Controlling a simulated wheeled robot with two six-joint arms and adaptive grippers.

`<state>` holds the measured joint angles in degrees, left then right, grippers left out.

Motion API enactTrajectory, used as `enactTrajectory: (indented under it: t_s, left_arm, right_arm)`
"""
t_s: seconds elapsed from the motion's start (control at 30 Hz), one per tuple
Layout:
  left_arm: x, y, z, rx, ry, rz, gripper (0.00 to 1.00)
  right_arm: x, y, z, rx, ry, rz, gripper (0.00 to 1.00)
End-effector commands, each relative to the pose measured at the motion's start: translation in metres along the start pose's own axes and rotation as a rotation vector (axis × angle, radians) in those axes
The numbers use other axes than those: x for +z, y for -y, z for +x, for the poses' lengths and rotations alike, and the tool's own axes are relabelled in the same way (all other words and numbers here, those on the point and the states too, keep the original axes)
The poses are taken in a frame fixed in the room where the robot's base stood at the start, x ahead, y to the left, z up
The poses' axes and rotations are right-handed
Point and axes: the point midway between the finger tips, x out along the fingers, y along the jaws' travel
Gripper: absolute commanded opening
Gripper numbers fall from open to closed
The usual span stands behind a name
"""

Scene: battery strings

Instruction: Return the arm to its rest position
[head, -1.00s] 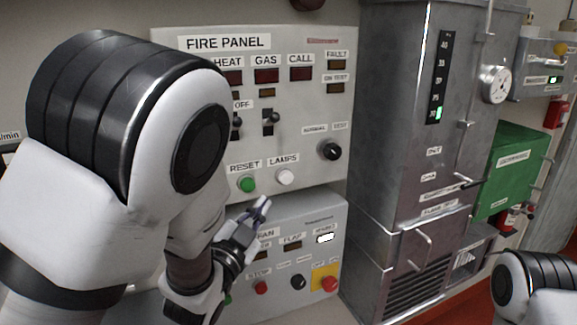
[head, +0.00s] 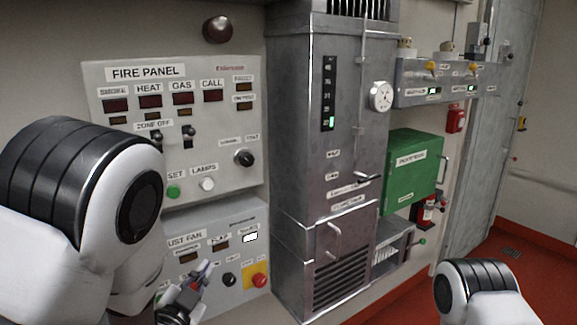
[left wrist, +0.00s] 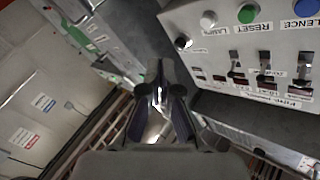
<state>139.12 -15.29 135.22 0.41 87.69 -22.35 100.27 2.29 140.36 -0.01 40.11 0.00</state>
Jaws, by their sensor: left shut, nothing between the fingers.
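My left gripper (head: 196,284) is low at the left in the head view, in front of the lower fan panel (head: 215,222). Its fingers are shut with nothing between them. It also shows in the left wrist view (left wrist: 160,92), fingertips together and apart from any surface. My left arm covers the lower left of the head view and hides part of both panels. Part of my right arm shows at the lower right; its gripper is out of the picture.
The fire panel (head: 228,133), with switches and buttons, hangs on the wall above the fan panel.

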Motion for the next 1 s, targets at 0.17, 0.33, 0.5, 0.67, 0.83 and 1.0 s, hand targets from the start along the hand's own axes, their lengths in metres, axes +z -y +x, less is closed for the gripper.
enactTrajectory:
  t_s: [0.17,0.33,0.5,0.67,0.83,1.0]
  left_arm:
    - [0.059,-0.025,-0.012,0.042,0.121,-0.051,0.00]
    - [0.131,-0.056,-0.040,0.102,0.304,-0.115,0.00]
    - [0.231,-0.105,-0.107,0.198,0.628,-0.238,0.00]
    - [0.312,-0.154,-0.216,0.291,1.046,-0.400,0.00]
    - [0.333,-0.180,-0.314,0.329,1.456,-0.569,0.00]
    - [0.331,-0.185,-0.339,0.316,1.592,-0.626,0.00]
  right_arm:
    - [0.000,0.000,0.000,0.000,0.000,0.000,1.00]
    - [0.000,0.000,0.000,0.000,0.001,0.000,1.00]
    - [0.000,0.000,0.000,0.000,0.000,0.000,1.00]
    - [0.000,0.000,0.000,0.000,0.000,0.000,1.00]
    - [0.000,0.000,0.000,0.000,0.000,0.000,1.00]
    - [0.000,0.000,0.000,0.000,0.000,0.000,1.00]
